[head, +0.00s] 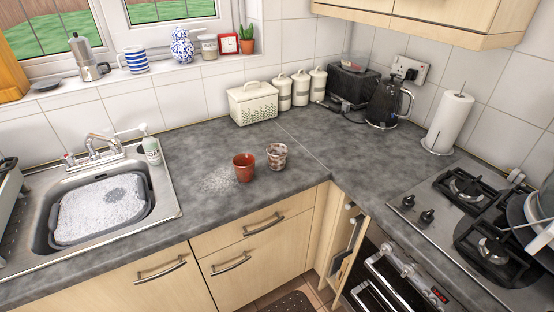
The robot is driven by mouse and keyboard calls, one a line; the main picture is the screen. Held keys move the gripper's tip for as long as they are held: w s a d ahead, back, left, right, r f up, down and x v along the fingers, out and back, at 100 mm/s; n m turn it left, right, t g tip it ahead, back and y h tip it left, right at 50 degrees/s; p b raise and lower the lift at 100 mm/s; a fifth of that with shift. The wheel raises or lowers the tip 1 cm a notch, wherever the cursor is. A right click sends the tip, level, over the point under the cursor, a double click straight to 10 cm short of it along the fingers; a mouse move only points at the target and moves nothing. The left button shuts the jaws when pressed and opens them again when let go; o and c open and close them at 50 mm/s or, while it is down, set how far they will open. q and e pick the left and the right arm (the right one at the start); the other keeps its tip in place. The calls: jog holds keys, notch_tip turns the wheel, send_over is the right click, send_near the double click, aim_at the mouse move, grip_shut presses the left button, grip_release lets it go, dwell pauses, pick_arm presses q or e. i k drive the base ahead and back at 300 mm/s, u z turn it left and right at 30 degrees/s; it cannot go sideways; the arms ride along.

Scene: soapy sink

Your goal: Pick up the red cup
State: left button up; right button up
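The red cup (244,168) stands upright on the grey countertop (200,155), near the front edge between the sink and the corner. A brown and white speckled cup (276,157) stands upright just to its right, with at most a narrow gap between them. A pale patch of suds or crumbs (219,181) lies on the counter to the left of the red cup. Neither of my grippers shows in the head view, and nothing holds the red cup.
A sink with a soapy tub (101,208) is at the left, with a soap bottle (152,150) behind it. A bread bin (253,103) and canisters stand at the back wall. A black kettle (384,103), paper towel roll (449,124) and gas hob (470,215) are at the right. Counter behind the cups is clear.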

aim_at(244, 164)
jog(key=u, duration=1.3)
jog(key=k, duration=0.5)
jog(key=z, duration=1.45)
jog(key=i, duration=0.85)
jog(key=u, duration=1.65)
